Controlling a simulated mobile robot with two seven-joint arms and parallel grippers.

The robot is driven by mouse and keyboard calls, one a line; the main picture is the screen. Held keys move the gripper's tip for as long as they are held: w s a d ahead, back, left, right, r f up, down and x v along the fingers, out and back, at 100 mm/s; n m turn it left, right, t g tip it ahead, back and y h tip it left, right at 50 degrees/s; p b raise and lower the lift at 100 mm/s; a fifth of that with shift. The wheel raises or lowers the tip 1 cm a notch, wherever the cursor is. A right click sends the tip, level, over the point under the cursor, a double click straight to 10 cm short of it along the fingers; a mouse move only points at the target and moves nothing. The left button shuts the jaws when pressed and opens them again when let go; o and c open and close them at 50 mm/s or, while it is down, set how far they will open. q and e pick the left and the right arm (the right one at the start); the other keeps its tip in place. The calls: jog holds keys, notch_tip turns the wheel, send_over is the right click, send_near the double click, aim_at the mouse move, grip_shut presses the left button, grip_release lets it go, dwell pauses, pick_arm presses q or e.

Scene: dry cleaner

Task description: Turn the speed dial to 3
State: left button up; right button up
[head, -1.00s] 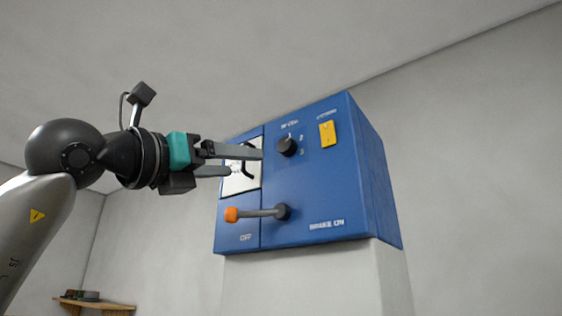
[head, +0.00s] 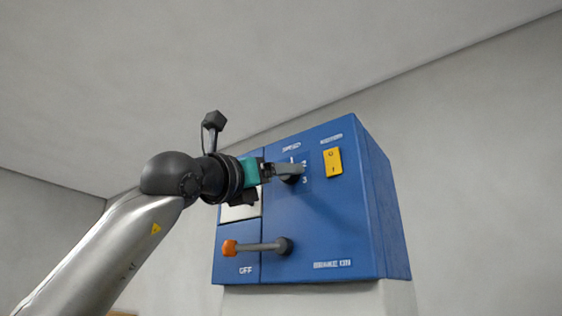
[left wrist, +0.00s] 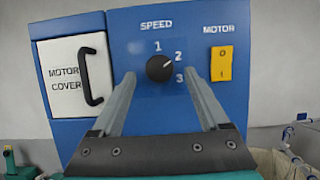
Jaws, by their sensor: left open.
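The black speed dial (left wrist: 159,68) sits on the blue control box (head: 325,215), under the word SPEED and beside the numbers 1, 2 and 3. Its white mark points up and right, toward the 2. My left gripper (left wrist: 159,76) is open and empty, with one finger to each side of the dial in the left wrist view. In the head view the left gripper (head: 297,170) is at the dial and hides most of it. I cannot tell whether the fingers touch it. My right gripper is in neither view.
A yellow motor switch (left wrist: 218,64) is right of the dial. A white motor cover (left wrist: 72,76) with a black handle is to its left. A lever with an orange knob (head: 229,248) sticks out below. Open air lies right of the box.

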pick_arm(q)
jog(key=shift+x, duration=0.85)
grip_shut()
